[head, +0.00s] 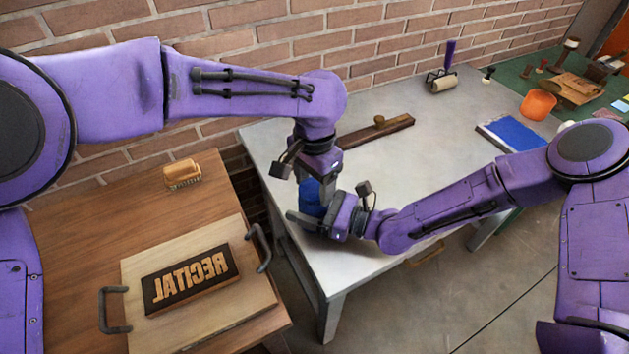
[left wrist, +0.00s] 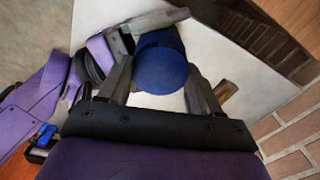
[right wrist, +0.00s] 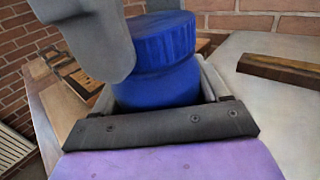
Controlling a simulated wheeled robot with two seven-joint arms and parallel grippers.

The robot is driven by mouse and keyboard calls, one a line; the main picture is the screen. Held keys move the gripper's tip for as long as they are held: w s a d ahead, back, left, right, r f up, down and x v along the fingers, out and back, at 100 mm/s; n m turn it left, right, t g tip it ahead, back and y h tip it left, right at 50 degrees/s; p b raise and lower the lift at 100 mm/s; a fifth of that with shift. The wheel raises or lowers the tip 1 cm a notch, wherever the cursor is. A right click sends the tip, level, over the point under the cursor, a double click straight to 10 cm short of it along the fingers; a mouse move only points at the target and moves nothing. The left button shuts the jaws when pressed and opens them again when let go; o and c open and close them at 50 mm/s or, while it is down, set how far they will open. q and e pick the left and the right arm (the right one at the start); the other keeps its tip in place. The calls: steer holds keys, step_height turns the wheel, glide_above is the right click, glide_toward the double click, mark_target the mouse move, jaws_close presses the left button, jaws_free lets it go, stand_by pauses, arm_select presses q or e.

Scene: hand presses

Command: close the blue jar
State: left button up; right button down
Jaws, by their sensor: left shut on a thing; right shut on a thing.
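The blue jar (head: 311,203) stands upright near the left corner of the grey table, partly hidden by my grippers in the head view. In the right wrist view its ribbed blue lid (right wrist: 163,37) sits on top of the rounded blue jar body (right wrist: 158,86); I cannot tell how tightly. My left gripper (head: 311,181) points down from above and is shut on the lid, whose round top (left wrist: 163,68) shows between its fingers in the left wrist view. My right gripper (head: 318,217) comes in from the right, level, and is shut on the jar body.
A wooden board with a knob (head: 376,131) lies behind the jar. A roller (head: 442,82) and a blue pad (head: 512,134) are farther right. A gap separates the tables.

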arm_select(q)
steer(key=o, duration=1.2)
steer(key=shift+w, duration=0.1)
steer(key=shift+r, duration=2.3)
steer(key=shift+r, duration=0.15)
steer(key=shift+c, duration=0.4)
step_height(320, 180, up, 3)
steer(key=shift+f+n, duration=0.1)
steer(key=shift+n, duration=0.5)
steer(key=shift+r, duration=0.25)
steer(key=shift+f, duration=0.15)
